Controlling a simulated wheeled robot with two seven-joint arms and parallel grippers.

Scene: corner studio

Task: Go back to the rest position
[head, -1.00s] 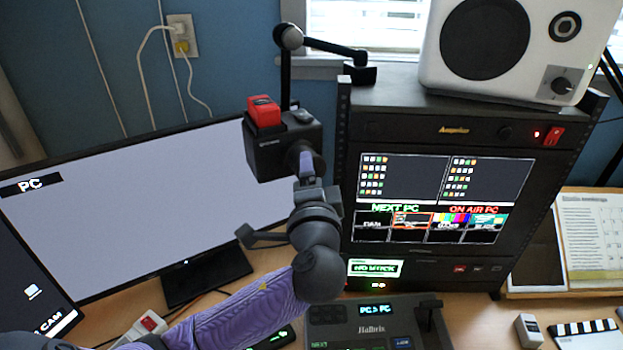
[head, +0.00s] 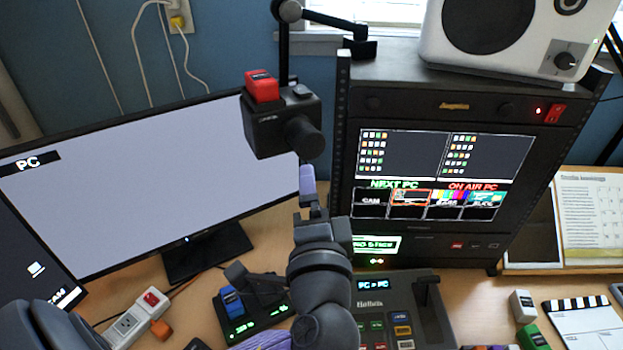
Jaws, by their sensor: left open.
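My left gripper (head: 308,190) is open and points away from me, with a purple pad showing at its tip. It is below the black camera (head: 283,125) with a red block on top, which hangs on a jointed arm. I see no object in the gripper. The tip appears in front of the gap between the large monitor and the black rack; whether it touches anything I cannot tell. My right gripper is not in view.
A large monitor (head: 150,175) stands left and a black rack with screens (head: 440,95) right, a white speaker (head: 510,40) on it. A switcher panel (head: 400,305), a small device with a blue part (head: 232,302), a power strip (head: 138,318) and a clapperboard (head: 590,325) lie on the desk.

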